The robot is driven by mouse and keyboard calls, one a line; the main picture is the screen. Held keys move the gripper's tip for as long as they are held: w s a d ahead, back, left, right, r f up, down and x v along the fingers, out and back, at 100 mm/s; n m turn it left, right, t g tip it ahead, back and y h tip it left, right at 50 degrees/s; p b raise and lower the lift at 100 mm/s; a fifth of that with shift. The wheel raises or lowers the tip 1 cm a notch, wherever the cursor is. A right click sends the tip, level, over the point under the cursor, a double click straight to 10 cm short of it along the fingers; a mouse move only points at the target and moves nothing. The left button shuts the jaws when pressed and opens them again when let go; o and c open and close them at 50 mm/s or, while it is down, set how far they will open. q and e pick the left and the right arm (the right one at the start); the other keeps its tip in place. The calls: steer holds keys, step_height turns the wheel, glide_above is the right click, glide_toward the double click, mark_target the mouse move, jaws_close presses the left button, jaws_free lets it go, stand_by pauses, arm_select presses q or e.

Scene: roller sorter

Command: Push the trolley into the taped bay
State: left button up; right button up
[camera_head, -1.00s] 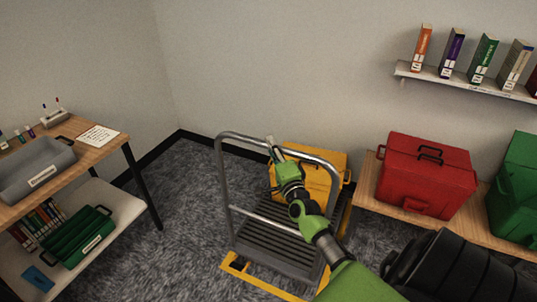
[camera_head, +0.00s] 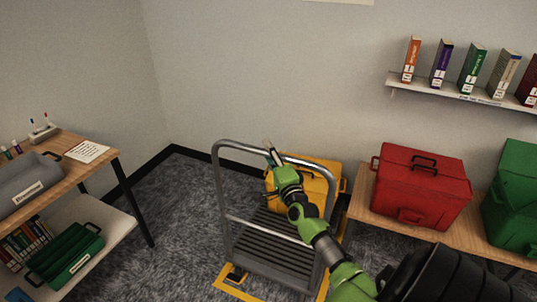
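The trolley (camera_head: 275,244) has a grey ribbed deck and a tall grey tube handle on its near side. Yellow tape (camera_head: 228,284) of the bay shows on the floor at the trolley's near left corner and along its right side; the deck hides much of the bay. My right gripper (camera_head: 271,153) is at the handle's top bar, its fingers pointing up and away. Whether it is closed around the bar or only against it cannot be told. My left gripper is not in view.
A yellow box (camera_head: 318,184) stands behind the handle, seemingly on the deck. A wooden bench (camera_head: 361,212) with a red box (camera_head: 421,187) and a green box (camera_head: 515,204) is on the right. A two-tier table (camera_head: 110,216) is on the left. Carpet between the table and trolley is clear.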

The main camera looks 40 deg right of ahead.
steer(key=shift+v, duration=1)
steer(key=v, duration=1)
steer(key=shift+f, duration=0.1)
stand_by(0.4)
